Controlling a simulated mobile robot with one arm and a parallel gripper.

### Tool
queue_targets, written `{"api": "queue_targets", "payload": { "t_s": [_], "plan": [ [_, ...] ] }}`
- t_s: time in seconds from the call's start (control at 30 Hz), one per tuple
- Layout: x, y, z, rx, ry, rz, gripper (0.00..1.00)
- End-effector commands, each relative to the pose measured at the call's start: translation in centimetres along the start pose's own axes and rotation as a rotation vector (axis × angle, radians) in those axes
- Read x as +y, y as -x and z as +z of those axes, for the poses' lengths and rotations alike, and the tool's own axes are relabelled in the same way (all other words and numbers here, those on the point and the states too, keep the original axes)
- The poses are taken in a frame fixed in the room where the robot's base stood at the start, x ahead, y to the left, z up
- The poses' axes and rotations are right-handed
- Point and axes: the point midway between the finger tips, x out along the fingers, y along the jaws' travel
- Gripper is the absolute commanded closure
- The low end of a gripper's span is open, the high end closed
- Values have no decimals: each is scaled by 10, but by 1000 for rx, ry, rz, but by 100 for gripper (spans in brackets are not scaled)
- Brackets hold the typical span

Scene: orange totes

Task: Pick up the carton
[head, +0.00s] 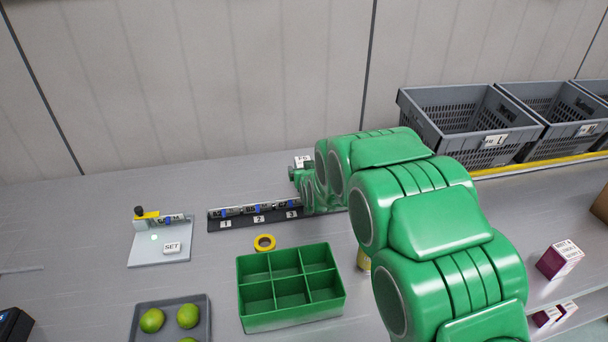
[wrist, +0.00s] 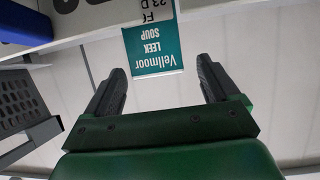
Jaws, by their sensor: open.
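A teal carton (wrist: 154,50) reading "Vellmoor Leek Soup" shows upside down at the top of the wrist view. A white part with printed characters adjoins it at the frame's top edge, where the view cuts it off. My gripper (wrist: 160,68) is open, one finger on each side of the carton in the picture. Gaps show between the carton and both fingers. In the head view my green arm reaches to the back of the bench and hides the fingers. A small white printed piece (head: 301,161) shows just behind the arm's end; I cannot tell whether it is the same carton.
A dark rail (head: 228,226) with numbered places holds several small cylinders beside my arm. A green divided box (head: 290,322), yellow tape ring (head: 264,243), tray of green fruit (head: 137,336) and SET fixture (head: 150,251) stand left. Grey crates (head: 451,140) and a purple-white carton (head: 560,258) are right.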

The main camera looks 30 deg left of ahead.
Motion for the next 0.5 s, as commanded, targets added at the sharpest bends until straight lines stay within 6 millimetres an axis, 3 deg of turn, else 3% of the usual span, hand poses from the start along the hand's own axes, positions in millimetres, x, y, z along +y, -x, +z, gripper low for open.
{"api": "queue_targets", "payload": {
  "t_s": [0.3,0.5],
  "plan": [
    [2,-30,-2,-1,-1,0,12],
    [2,-34,-3,-1,-1,0,12]
  ]
}}
